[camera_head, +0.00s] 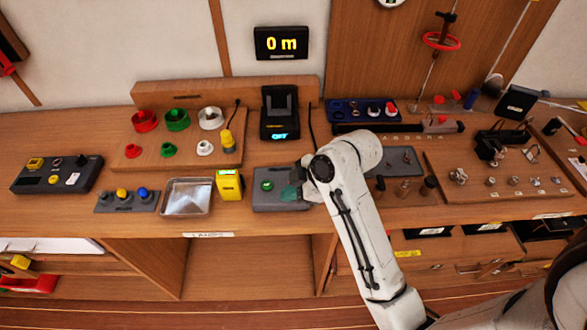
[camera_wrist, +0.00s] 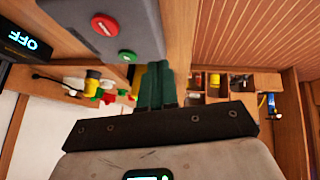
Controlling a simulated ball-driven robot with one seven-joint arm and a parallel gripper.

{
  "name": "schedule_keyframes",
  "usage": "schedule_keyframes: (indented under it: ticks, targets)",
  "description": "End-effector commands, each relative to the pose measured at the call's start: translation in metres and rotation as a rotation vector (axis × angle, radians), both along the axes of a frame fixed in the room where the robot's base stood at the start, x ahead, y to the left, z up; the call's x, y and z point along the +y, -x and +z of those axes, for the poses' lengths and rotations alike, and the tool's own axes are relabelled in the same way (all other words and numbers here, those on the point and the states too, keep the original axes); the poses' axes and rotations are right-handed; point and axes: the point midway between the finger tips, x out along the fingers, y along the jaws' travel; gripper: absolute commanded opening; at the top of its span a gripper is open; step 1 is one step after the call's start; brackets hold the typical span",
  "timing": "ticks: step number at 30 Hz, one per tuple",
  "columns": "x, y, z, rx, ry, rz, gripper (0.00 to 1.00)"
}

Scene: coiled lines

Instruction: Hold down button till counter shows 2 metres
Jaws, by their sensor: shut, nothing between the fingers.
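The counter (camera_head: 281,43) on the back wall reads "0 m" in yellow. A grey button box (camera_head: 262,203) lies on the bench and carries a green button (camera_head: 267,185). The wrist view shows the box (camera_wrist: 75,10) with a red button (camera_wrist: 104,25) and the green button (camera_wrist: 127,57). The red one is hidden in the head view, probably behind my gripper. My gripper (camera_head: 288,193) has dark green fingers, shut and empty, at the right part of the box. In the wrist view the fingertips (camera_wrist: 160,66) appear beside the green button; contact cannot be told.
A black device (camera_head: 280,112) behind the box shows "OFF". A yellow block (camera_head: 229,185) and a metal tray (camera_head: 187,196) stand left of the box. A spool board (camera_head: 180,150) is behind them. Small parts crowd the bench right of my arm.

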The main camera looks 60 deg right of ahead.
Motion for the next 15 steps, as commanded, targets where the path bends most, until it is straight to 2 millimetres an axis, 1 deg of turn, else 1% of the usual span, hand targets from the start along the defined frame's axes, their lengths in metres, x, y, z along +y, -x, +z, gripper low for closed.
schedule_keyframes:
  ticks: [1,3,6,10,15]
  targets:
    - [-0.018,-0.009,0.025,-0.061,0.034,0.051,0.0]
    - [-0.034,-0.017,0.042,-0.131,0.084,0.133,0.0]
    - [-0.051,-0.023,0.059,-0.203,0.144,0.219,0.0]
    - [-0.062,-0.025,0.071,-0.251,0.189,0.28,0.0]
    - [-0.064,-0.026,0.072,-0.262,0.201,0.296,0.0]
